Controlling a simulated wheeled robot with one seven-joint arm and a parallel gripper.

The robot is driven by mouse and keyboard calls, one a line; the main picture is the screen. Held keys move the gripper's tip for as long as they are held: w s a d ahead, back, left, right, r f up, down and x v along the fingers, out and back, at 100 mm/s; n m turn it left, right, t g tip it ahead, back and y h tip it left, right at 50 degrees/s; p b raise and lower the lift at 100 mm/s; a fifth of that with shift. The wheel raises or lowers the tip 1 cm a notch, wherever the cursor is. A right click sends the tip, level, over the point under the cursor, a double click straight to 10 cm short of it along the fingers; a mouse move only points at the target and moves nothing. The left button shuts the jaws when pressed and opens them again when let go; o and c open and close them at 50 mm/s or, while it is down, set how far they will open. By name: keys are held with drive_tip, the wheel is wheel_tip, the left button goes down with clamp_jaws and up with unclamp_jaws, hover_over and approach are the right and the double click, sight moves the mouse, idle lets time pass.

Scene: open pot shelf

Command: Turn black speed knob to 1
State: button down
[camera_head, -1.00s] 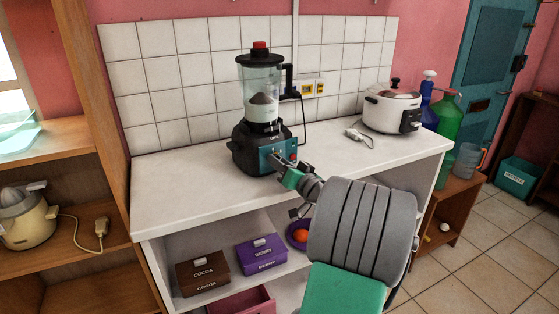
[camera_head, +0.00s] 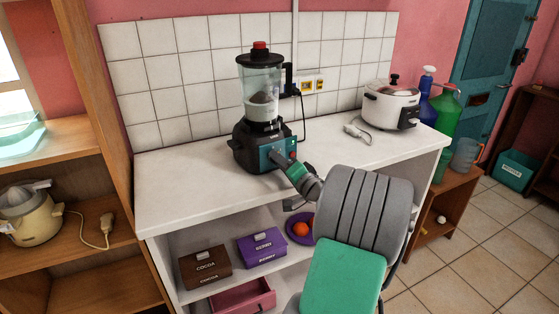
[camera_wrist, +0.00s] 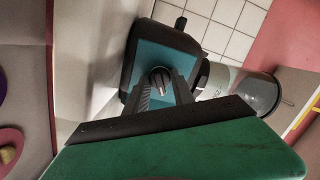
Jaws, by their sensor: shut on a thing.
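The blender (camera_head: 250,152) stands on the white counter with a clear jar (camera_head: 261,88) and a teal front panel (camera_head: 267,161). The black speed knob (camera_wrist: 159,77) sits on the teal panel, and in the wrist view it shows between my two fingertips, with a pale mark on its face. My gripper (camera_head: 277,160) reaches the panel from the front right and is shut on the knob; it also shows in the wrist view (camera_wrist: 160,90). In the head view my gripper hides the knob. I cannot read any numbers around it.
A white cooker (camera_head: 391,106) stands at the counter's right, with a white plug (camera_head: 355,131) near it. The counter (camera_head: 190,180) left of the blender is clear. Below are a cocoa box (camera_head: 205,267), a purple box (camera_head: 261,248) and a pink drawer (camera_head: 243,297).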

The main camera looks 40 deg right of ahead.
drive_tip(key=c, duration=1.1)
unclamp_jaws()
drive_tip(key=shift+o, duration=0.2)
drive_tip(key=shift+s, duration=0.1)
drive_tip(key=s+a, duration=0.1)
drive_tip(key=s, duration=0.6)
drive_tip(key=shift+s, duration=0.3)
drive_tip(key=shift+a, duration=0.1)
